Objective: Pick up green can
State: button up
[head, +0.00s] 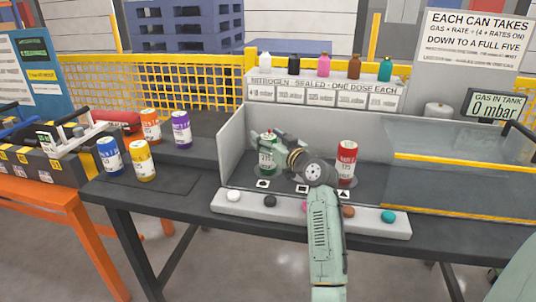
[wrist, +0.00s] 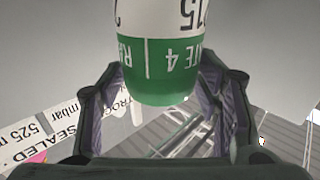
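The green can (head: 267,158) stands at the left end of the walled black bench, with a white label and a green top. In the wrist view the green can (wrist: 160,60) fills the upper middle, its green band and lettering upside down. My gripper (head: 283,152) is at the can in the head view and partly covers it. In the wrist view my gripper (wrist: 157,75) has one finger on each side of the can, very close to its sides. I cannot tell whether the fingers press on it.
A red can (head: 347,160) stands to the right. Orange (head: 151,125), purple (head: 181,130), blue (head: 109,156) and yellow (head: 143,161) cans stand to the left. A strip with coloured buttons (head: 330,220) runs along the front. Small bottles (head: 324,66) line the back shelf.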

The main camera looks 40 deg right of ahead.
grip_shut()
dwell(0.5)
jog(key=shift+r, duration=0.1)
